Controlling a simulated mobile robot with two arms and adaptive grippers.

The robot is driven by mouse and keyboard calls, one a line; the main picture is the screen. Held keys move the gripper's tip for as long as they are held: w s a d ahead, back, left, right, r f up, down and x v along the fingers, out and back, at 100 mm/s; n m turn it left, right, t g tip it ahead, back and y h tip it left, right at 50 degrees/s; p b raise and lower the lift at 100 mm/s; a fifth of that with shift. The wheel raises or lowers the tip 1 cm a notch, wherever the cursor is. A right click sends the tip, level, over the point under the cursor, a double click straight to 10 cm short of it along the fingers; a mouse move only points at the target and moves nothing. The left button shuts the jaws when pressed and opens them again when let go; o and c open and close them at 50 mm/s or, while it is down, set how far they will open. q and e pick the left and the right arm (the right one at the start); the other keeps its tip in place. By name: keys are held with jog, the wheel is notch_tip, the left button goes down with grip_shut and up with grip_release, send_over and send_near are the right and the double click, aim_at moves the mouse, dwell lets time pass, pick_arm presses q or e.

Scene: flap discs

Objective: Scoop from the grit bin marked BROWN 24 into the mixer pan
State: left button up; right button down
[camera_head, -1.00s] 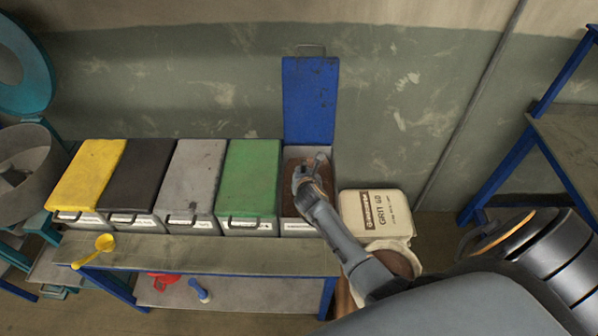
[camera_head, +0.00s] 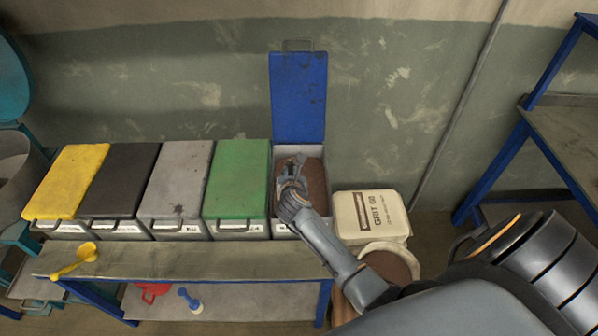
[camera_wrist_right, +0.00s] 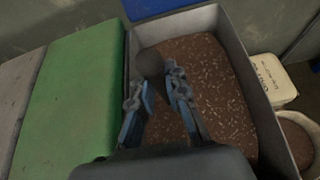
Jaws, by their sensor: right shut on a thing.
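The open bin (camera_head: 322,157) with its raised blue lid (camera_head: 297,98) holds brown grit (camera_head: 316,180); I cannot read its label. My right gripper (camera_head: 291,166) is over the left part of this bin. In the right wrist view its fingers (camera_wrist_right: 158,98) are shut on a dark grey rounded thing (camera_wrist_right: 150,62), apparently a scoop, close to the bin's left wall. Its handle is hidden between the fingers, and I cannot tell whether it carries grit. The grey mixer pan (camera_head: 12,168) shows only partly at the far left edge, by turquoise machine parts. My left gripper is out of view.
Closed bins with green (camera_head: 238,180), grey (camera_head: 180,180), black (camera_head: 120,180) and yellow (camera_head: 68,180) lids stand to the left. A yellow scoop (camera_head: 75,262) lies on the bench front. A GRIT 60 sack (camera_head: 368,212) and a grit bucket (camera_head: 392,268) stand right of the open bin.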

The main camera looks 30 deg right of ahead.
jog(key=d+b, duration=0.2)
jog(key=d, duration=0.3)
jog(key=a+r+n+h, duration=0.1)
jog(key=r, duration=0.2)
jog(key=a+r+n+t+h+p, duration=0.1)
jog(key=a+r, duration=0.1)
jog(key=r, duration=0.1)
jog(key=a+r+n+h, duration=0.1)
jog(key=a+r, duration=0.1)
jog(key=r, duration=0.1)
jog(key=shift+a+r+t+h+p, duration=0.15)
jog(key=shift+a+t+h+p, duration=0.05)
jog(key=shift+t+h+p, duration=0.2)
jog(key=shift+a+r+n+t+h+b, duration=0.4)
jog(key=shift+a+r+n+h+b, duration=0.1)
jog(key=shift+a+r+n+b, duration=0.3)
jog(key=shift+f, duration=0.15)
jog(key=c, duration=2)
grip_release()
grip_shut()
